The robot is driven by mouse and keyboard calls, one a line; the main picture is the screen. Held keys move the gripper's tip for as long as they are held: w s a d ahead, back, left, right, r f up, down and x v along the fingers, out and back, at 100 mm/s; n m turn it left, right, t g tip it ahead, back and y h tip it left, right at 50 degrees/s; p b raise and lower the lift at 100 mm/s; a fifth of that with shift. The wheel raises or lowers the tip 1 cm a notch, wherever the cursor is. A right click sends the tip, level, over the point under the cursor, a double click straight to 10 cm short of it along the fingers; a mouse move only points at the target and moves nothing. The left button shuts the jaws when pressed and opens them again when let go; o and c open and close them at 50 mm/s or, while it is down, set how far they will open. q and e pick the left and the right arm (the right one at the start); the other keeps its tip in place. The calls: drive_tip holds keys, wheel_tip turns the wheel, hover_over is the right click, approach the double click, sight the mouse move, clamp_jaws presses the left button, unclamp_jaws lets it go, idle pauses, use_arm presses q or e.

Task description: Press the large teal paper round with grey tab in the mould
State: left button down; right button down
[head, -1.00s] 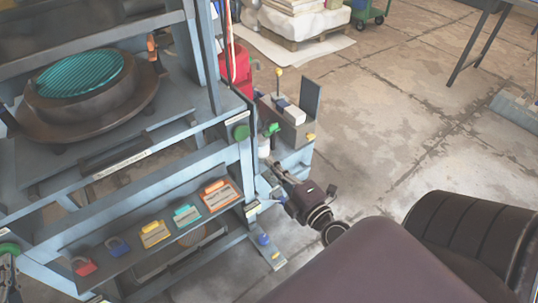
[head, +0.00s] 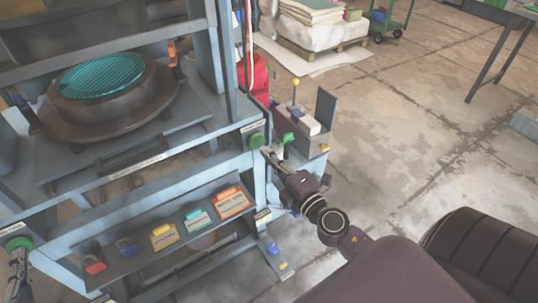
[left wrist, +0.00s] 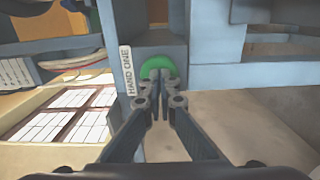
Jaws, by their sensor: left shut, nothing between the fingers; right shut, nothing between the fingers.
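The teal paper round (head: 100,74) lies in the round dark mould (head: 85,112) on the press bed; its grey tab cannot be made out. A green button (head: 257,140) is on the press frame's right post. My right gripper (head: 267,153) is shut and empty, its tips just below and right of that button; I cannot tell whether they touch. Another green button (head: 18,242) is at the front left. My left gripper (head: 19,252) is shut and empty at it. In the left wrist view the fingertips (left wrist: 158,76) overlap this green button (left wrist: 154,64), beside a "HAND ONE" label (left wrist: 127,71).
Several coloured padlocks and tags, such as an orange tag (head: 232,203), sit on a sloped board (head: 150,256) below the bed. A lever box (head: 308,139) stands right of the press. A loaded pallet (head: 318,44) stands behind.

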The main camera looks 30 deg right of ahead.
sight(258, 143)
drive_tip(key=shift+w, duration=1.75)
drive_tip(key=shift+s, duration=0.25)
use_arm(q)
drive_tip(key=shift+w, duration=0.2)
use_arm(e)
drive_tip(key=shift+w, duration=0.2)
